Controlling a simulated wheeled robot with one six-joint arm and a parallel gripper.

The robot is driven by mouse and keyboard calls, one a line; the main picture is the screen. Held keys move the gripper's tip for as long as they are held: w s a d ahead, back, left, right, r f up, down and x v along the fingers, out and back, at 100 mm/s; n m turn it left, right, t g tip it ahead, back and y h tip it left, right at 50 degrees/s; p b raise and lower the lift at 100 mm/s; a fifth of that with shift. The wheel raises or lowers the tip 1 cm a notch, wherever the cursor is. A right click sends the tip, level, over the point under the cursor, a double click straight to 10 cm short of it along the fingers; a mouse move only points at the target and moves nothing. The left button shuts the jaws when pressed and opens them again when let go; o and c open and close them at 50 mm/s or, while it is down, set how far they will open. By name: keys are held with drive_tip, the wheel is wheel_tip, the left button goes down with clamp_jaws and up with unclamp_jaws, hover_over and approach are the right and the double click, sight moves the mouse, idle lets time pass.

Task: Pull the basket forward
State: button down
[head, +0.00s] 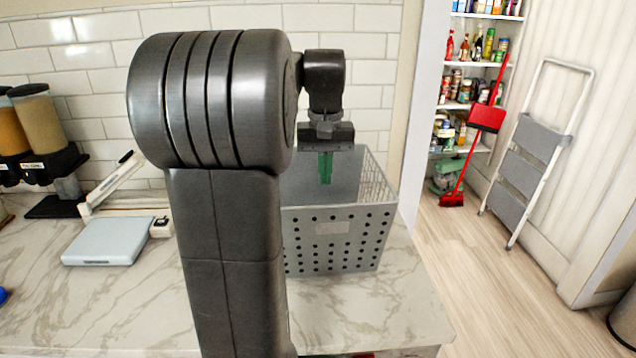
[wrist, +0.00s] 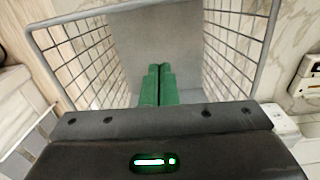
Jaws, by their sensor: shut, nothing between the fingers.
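A grey basket (head: 333,240) with a perforated front, a small label plate and wire-grid sides stands on the marble counter, partly hidden behind my arm in the head view. My gripper (head: 325,168) points down with its green fingers at the basket's open top. The fingers are together with nothing between them. In the wrist view the gripper (wrist: 158,72) shows over the basket's interior, between the two wire sides, with the basket's rim (wrist: 150,6) at the top. The inside looks empty where it shows. I cannot tell whether the fingers touch the basket.
A white scale-like device (head: 105,241) lies on the counter (head: 420,300) at left, near cereal dispensers (head: 38,125). The counter's right edge is close to the basket. Beyond are pantry shelves (head: 465,105), a red broom (head: 487,118) and a step ladder (head: 540,138).

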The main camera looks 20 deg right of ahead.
sight(326, 214)
drive_tip(key=s+f, duration=0.1)
drive_tip(key=f, duration=0.1)
drive_tip(key=s+f, duration=0.1)
drive_tip(key=f, duration=0.2)
drive_tip(key=s+a+f, duration=0.1)
drive_tip(key=f, duration=0.2)
drive_tip(key=shift+s+f, duration=0.2)
drive_tip(key=shift+s, duration=0.05)
drive_tip(key=shift+s+f, duration=0.1)
drive_tip(key=shift+s, duration=0.15)
drive_tip(key=s+a+p, duration=0.1)
drive_tip(key=s+a, duration=0.2)
drive_tip(key=s, duration=0.9)
drive_tip(key=shift+a, duration=0.25)
drive_tip(key=shift+s, duration=0.1)
wheel_tip(326, 214, up, 14)
drive_tip(key=shift+p, duration=0.35)
drive_tip(key=shift+f, duration=0.2)
